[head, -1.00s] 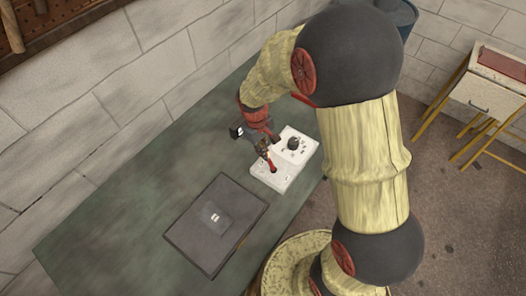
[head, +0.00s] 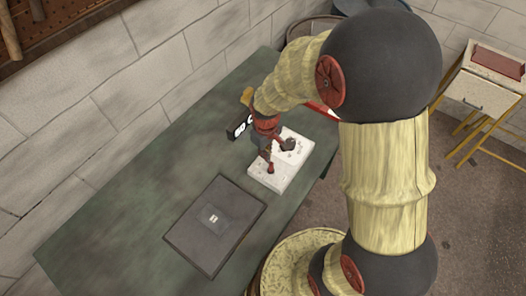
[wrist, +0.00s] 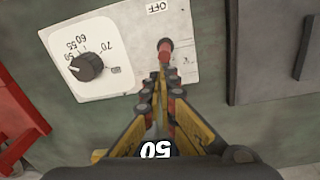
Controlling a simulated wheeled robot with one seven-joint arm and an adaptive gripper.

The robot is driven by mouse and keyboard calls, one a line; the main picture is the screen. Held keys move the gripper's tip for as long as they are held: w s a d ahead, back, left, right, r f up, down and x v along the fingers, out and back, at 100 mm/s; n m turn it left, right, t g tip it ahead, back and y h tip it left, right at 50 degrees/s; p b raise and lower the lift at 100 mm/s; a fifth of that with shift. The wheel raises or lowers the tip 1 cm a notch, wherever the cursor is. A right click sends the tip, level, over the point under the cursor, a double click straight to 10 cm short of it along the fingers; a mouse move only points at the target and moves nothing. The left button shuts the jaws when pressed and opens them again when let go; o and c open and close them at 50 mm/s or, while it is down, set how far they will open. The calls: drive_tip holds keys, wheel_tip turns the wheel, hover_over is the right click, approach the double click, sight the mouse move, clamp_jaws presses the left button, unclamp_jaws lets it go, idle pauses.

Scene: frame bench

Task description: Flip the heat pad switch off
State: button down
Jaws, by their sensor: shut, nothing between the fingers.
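The heat pad's control box (head: 305,150) is a white panel on the green bench, under my gripper in the head view. The wrist view shows its face (wrist: 205,62) upside down, with a black dial (wrist: 87,67), temperature marks and an OFF label (wrist: 157,7). The red-tipped switch (wrist: 165,46) stands between the OFF label and my fingertips; its base is hard to make out. It also shows in the head view (head: 270,168). My gripper (wrist: 161,75) is shut and empty, its tips close to the switch; I cannot tell whether they touch it.
A flat dark pad (head: 190,232) lies on the bench (head: 110,205), left of the control box in the head view. A pegboard hangs on the block wall at the back left. A small yellow-legged table (head: 485,95) stands at right. The bench's left part is clear.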

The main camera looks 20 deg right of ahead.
drive_tip(key=shift+s+d+r+p, duration=0.3)
drive_tip(key=shift+s+d, duration=0.05)
drive_tip(key=shift+s, duration=0.15)
drive_tip(key=shift+f, duration=0.1)
drive_tip(key=shift+w, duration=0.1)
drive_tip(key=shift+r+p, duration=0.55)
drive_tip(key=shift+r, duration=0.3)
drive_tip(key=shift+a, duration=0.1)
drive_tip(key=shift+w+a+r, duration=0.1)
drive_tip(key=shift+w+r, duration=0.1)
drive_tip(key=shift+w, duration=0.1)
drive_tip(key=s+d+r+p, duration=0.2)
drive_tip(key=s+r, duration=0.1)
drive_tip(key=r, duration=0.5)
drive_tip(key=shift+s+r, duration=0.15)
drive_tip(key=shift+d, duration=0.1)
